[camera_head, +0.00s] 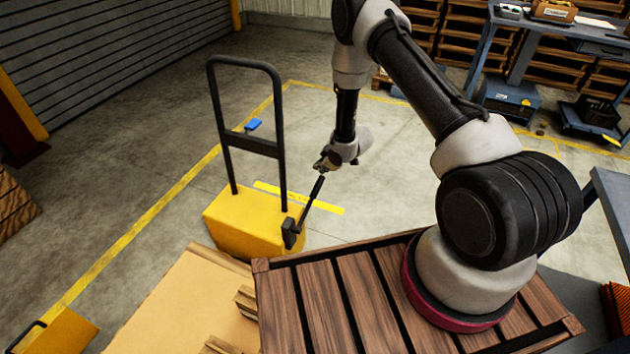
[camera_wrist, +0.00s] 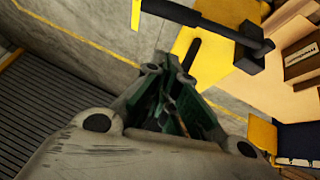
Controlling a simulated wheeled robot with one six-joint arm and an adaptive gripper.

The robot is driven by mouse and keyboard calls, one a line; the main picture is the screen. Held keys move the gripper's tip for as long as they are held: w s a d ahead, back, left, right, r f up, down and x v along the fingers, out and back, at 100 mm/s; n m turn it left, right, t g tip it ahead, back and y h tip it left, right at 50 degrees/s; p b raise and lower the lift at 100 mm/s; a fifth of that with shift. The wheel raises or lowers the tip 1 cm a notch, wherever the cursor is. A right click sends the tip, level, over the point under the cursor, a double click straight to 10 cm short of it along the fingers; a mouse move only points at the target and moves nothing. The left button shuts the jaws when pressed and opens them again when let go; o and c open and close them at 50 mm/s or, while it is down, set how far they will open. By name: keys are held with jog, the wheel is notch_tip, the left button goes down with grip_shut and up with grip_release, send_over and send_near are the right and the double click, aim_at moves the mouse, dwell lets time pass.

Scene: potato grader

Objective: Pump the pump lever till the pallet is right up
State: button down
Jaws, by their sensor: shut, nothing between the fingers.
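The pump lever (camera_head: 311,203) is a thin black rod with a thicker grip, slanting up to the right from a black block on the yellow pallet lifter (camera_head: 243,222). My gripper (camera_head: 322,166) is shut and empty, just above the lever's upper end. In the wrist view my gripper (camera_wrist: 178,85) points toward the yellow body and the black lever (camera_wrist: 192,52); whether they touch, I cannot tell. The pallet (camera_head: 247,300) shows in part as light wood at the lower left, under a tan board (camera_head: 185,300). It looks low, near the floor.
A tall black handle frame (camera_head: 247,125) rises from the yellow lifter, left of my gripper. A brown slatted surface (camera_head: 330,300) lies under my arm's base. A blue workbench (camera_head: 545,40) stands at the back right. The floor behind the lifter is mostly clear.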

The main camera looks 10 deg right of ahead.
send_over(315, 187)
jog(key=a, duration=0.1)
jog(key=f, duration=0.6)
jog(key=shift+s+f, duration=0.1)
jog(key=shift+s, duration=0.15)
jog(key=shift+w+d+f, duration=0.1)
jog(key=shift+d+f, duration=0.1)
jog(key=shift+f, duration=0.45)
jog(key=shift+w+d+f, duration=0.1)
jog(key=shift+d+f, duration=0.05)
jog(key=shift+f, duration=0.45)
jog(key=shift+d+f, duration=0.15)
jog(key=shift+f, duration=0.6)
